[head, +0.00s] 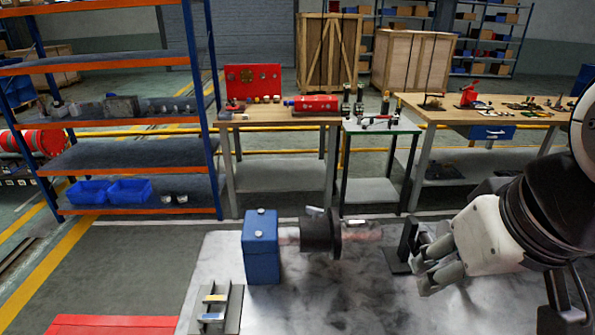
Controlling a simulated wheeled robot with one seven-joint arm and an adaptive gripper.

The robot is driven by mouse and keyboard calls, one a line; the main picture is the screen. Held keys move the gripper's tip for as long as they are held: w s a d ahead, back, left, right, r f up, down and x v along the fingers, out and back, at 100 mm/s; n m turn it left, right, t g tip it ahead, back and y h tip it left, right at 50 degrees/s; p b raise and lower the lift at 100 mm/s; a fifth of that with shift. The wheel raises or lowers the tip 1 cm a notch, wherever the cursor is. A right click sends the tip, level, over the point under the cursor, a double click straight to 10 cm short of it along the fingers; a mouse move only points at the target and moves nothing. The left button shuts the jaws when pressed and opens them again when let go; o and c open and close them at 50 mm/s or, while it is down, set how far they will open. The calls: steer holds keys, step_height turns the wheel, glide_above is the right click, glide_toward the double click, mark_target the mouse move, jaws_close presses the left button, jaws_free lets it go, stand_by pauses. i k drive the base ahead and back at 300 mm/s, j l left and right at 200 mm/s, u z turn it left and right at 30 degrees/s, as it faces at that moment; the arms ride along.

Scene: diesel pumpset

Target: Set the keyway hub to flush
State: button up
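A dark round hub (316,232), which looks like the keyway hub, sits on a horizontal reddish shaft (362,231) beside a blue block (261,250). A small silver piece (315,211) shows at the hub's top; I cannot tell whether it sits in a keyway or how flush it is. My gripper (428,268) is at the right, pointing left, clear of the hub and beyond the shaft's right end. Its grey fingers overlap in this view, so its opening is unclear. I see nothing held between them.
A black upright stand (408,240) is close to my gripper's left. A grey slotted holder (228,315) with small bars lies at the front left of the pale bench top (330,305). A red surface (112,324) is at lower left. Workbenches and shelves stand behind.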

mark_target(322, 234)
steer(key=k+j+z, duration=0.1)
steer(key=z, duration=0.25)
steer(key=k+z, duration=0.45)
steer(key=z, duration=0.25)
